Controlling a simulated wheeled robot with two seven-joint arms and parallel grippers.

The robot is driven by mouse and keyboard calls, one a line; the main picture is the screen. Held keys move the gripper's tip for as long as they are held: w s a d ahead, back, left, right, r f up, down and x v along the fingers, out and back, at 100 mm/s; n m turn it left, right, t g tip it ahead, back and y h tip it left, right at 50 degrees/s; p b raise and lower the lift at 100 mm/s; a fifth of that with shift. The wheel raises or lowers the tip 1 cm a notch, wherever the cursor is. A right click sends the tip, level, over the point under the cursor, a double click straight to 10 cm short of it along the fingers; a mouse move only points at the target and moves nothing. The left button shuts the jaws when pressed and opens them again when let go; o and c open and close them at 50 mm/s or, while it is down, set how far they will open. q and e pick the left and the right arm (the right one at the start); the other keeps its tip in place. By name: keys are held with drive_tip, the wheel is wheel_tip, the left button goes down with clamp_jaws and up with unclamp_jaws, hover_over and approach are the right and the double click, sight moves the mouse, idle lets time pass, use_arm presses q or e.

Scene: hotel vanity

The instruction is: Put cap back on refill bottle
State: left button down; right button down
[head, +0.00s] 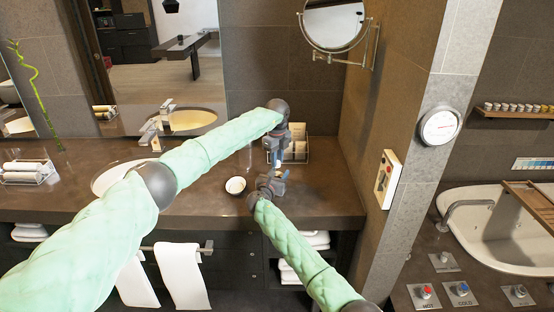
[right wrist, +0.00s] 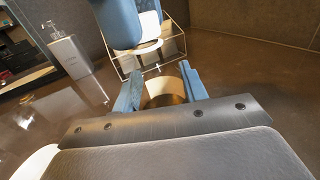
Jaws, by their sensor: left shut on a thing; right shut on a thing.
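My right gripper (head: 272,181) is low over the counter's right part. In the right wrist view its blue fingers (right wrist: 163,90) are shut around a brown, round refill bottle (right wrist: 163,97), of which only a small part shows. My left gripper (head: 275,156) comes down from above, just over the right one. In the right wrist view its blue fingers (right wrist: 141,25) hold a small, pale, round-rimmed piece, apparently the cap (right wrist: 149,47). The cap looks above and beyond the bottle; whether they touch cannot be told. In the head view both held things are mostly hidden by the grippers.
A wire rack (head: 299,154) with pale items stands behind the grippers. A small round white dish (head: 235,185) lies left of them. A grey pump dispenser (right wrist: 68,50) stands at left in the right wrist view. A wall rises to the right; the front-right counter is clear.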

use_arm(q)
drive_tip(key=m, duration=2)
drive_tip(key=shift+w+m, duration=0.1)
drive_tip(key=shift+m, duration=0.3)
drive_tip(key=m, duration=0.6)
drive_tip(key=shift+a, duration=0.1)
drive_tip(key=c, duration=1.2)
unclamp_jaws()
drive_tip(key=shift+c, duration=0.2)
drive_tip(key=shift+r, duration=2.15)
